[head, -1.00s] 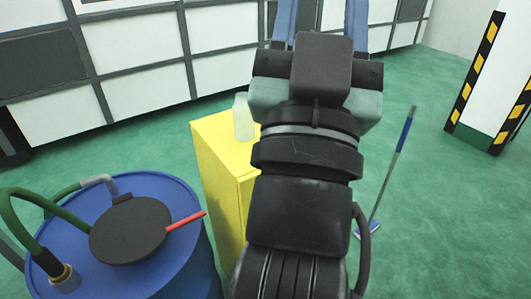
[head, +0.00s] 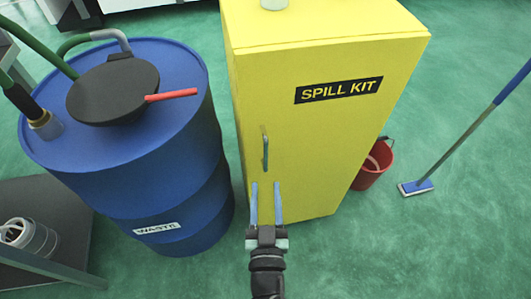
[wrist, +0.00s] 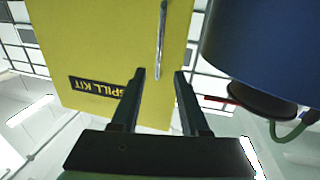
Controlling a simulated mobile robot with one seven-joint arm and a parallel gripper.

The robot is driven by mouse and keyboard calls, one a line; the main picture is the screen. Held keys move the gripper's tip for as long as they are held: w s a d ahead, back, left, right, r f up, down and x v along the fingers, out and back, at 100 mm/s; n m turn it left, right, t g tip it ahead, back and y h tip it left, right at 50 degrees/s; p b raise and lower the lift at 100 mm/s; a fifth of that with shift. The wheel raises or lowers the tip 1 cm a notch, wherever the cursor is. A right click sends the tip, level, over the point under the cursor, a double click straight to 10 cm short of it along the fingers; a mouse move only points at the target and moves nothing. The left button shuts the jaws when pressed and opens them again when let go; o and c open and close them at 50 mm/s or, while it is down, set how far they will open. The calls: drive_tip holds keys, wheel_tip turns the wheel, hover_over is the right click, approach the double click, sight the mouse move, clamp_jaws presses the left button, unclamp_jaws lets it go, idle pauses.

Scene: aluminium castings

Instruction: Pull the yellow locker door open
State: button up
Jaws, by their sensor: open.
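The yellow locker (head: 325,130) stands upright on the floor with a black "SPILL KIT" label on its door, and the door looks shut. A slim metal vertical handle (head: 265,149) is near the door's left edge. My gripper (head: 265,188) is open and empty, with its two fingers apart just below the handle in the head view. In the wrist view the locker door (wrist: 105,40) appears upside down and the handle (wrist: 161,38) lies beyond and between the fingertips (wrist: 160,72). I see no contact between the fingers and the handle.
A blue waste drum (head: 125,170) with a black lid and red lever stands close on the locker's left. A red bucket (head: 373,165) and a mop (head: 455,140) are on the right. A dark low table (head: 45,205) is at lower left.

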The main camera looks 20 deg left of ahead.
sight(266, 155)
drive_tip(key=b+x, duration=0.1)
drive_tip(key=x, duration=1)
drive_tip(key=shift+d+b, duration=0.1)
drive_tip(key=shift+b, duration=0.3)
clamp_jaws()
idle(0.8)
